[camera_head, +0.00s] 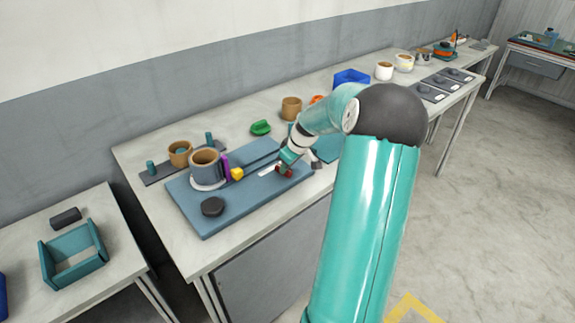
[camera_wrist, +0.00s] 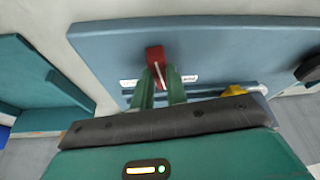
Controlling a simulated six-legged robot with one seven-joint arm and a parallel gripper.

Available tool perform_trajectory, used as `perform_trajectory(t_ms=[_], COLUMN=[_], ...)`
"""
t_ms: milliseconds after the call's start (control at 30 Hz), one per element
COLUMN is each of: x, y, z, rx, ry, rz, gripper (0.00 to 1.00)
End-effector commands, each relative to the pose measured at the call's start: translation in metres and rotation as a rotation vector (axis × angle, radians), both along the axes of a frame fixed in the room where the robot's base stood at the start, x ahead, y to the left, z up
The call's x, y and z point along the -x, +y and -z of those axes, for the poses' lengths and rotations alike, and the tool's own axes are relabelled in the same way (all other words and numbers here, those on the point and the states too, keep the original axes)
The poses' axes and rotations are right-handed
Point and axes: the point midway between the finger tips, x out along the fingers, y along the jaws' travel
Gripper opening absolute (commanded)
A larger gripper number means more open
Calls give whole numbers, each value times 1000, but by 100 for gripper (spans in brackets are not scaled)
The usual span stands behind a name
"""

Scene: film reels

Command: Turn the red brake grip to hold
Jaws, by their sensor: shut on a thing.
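The red brake grip (camera_wrist: 155,54) stands on the blue-grey board, with a light line along it, in the wrist view. White label strips (camera_wrist: 190,78) lie on either side of it; their writing is too small to read. My gripper (camera_wrist: 161,72) is shut on the red grip, with its green fingers at the grip's near end. In the head view the red grip (camera_head: 284,170) shows as a small dark red piece at the board's right part, with my gripper (camera_head: 287,165) at it. The grip's lower part is hidden by the fingers.
A green piece (camera_head: 260,127) lies behind. The grey floor at right is largely open.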

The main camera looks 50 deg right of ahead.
Motion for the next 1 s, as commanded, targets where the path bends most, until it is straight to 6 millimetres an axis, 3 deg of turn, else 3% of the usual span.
perform_trajectory(t_ms=[1000], x=[-5], y=[13], z=[-1], rx=[2], ry=[0], rz=[890], gripper=[0])
